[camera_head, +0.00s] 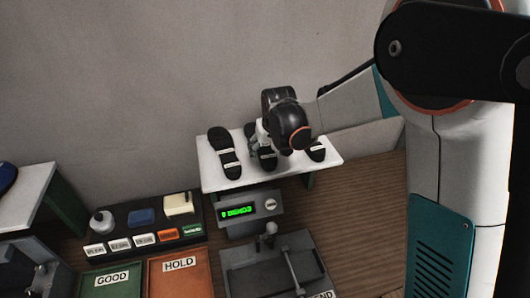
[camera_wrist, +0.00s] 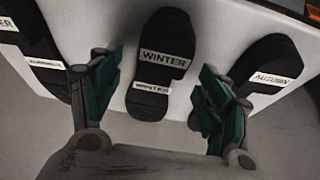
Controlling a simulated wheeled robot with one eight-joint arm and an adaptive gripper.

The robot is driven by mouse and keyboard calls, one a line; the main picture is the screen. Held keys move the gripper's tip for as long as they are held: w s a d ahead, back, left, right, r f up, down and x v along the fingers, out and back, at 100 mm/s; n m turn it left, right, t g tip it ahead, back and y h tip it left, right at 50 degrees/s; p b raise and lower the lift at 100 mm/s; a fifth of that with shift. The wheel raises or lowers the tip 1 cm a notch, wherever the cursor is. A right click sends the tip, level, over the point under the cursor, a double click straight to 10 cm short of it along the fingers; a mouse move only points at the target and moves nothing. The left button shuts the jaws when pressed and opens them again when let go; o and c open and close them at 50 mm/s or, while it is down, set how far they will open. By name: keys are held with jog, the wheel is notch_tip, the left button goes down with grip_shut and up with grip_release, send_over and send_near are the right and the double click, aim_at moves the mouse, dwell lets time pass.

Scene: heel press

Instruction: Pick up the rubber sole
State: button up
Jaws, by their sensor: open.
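Several black rubber soles lie on a white table (camera_head: 212,178). In the wrist view, the middle sole (camera_wrist: 167,38) carries two white labels reading "WINTER". It lies between the two open fingers of my gripper (camera_wrist: 160,100), with a visible gap on each side. Another sole (camera_wrist: 265,62) on the right is labelled "AUTUMN". A third sole (camera_wrist: 38,35) on the left has labels I cannot fully read. In the head view, the left sole (camera_head: 224,150) lies clear of my arm, the right sole (camera_head: 317,153) is partly hidden, and my wrist covers much of the middle sole (camera_head: 267,160).
A device with a green display (camera_head: 237,212) stands in front of the table. A green GOOD tray (camera_head: 112,280) and an orange HOLD tray (camera_head: 181,275) are at the lower left. A black rack (camera_head: 150,222) stands behind them. A press-like fixture (camera_head: 270,262) is at the front.

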jog(key=shift+x, duration=0.95)
jog(key=c, duration=1.2)
